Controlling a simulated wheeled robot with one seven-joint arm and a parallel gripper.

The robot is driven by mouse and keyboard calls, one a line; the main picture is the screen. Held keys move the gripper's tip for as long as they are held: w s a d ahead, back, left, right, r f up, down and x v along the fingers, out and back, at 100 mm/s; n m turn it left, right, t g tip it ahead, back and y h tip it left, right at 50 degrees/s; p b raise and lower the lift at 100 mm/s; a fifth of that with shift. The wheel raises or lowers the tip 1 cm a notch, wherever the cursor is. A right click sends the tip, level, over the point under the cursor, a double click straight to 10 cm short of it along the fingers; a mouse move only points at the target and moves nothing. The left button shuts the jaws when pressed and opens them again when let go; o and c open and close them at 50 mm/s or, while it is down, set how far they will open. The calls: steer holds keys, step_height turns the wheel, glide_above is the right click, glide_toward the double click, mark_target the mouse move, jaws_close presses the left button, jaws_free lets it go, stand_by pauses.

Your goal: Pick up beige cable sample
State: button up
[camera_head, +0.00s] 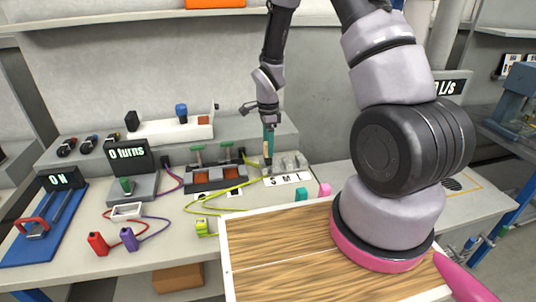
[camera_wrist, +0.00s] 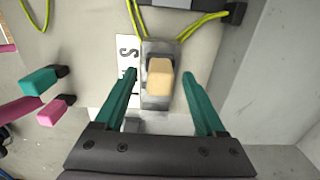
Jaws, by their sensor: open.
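The beige cable sample (camera_wrist: 160,78) shows in the wrist view as a blocky tan end over a grey metal holder (camera_wrist: 154,102). It lies between the two teal fingers of my gripper (camera_wrist: 160,82), with a visible gap on each side. My gripper is open. In the head view my gripper (camera_head: 268,142) points down at the back of the bench, over the row of grey holders beside the S M L card (camera_head: 287,179). The sample is small and partly hidden by the fingers there. I cannot tell its exact height relative to the fingertips.
A teal sample (camera_wrist: 38,80) and a pink sample (camera_wrist: 50,112) lie to the left in the wrist view. Yellow-green cables (camera_wrist: 205,20) run close above the holder. A dark fixture with green handles (camera_head: 214,178) stands left of my gripper in the head view.

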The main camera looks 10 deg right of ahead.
jaws_close()
steer(key=shift+r, duration=0.1)
steer(key=r, duration=0.6)
steer(key=d+r, duration=0.1)
steer(key=r, duration=0.2)
steer(key=d+f, duration=0.1)
steer(key=d, duration=0.8)
steer(key=shift+f, duration=0.3)
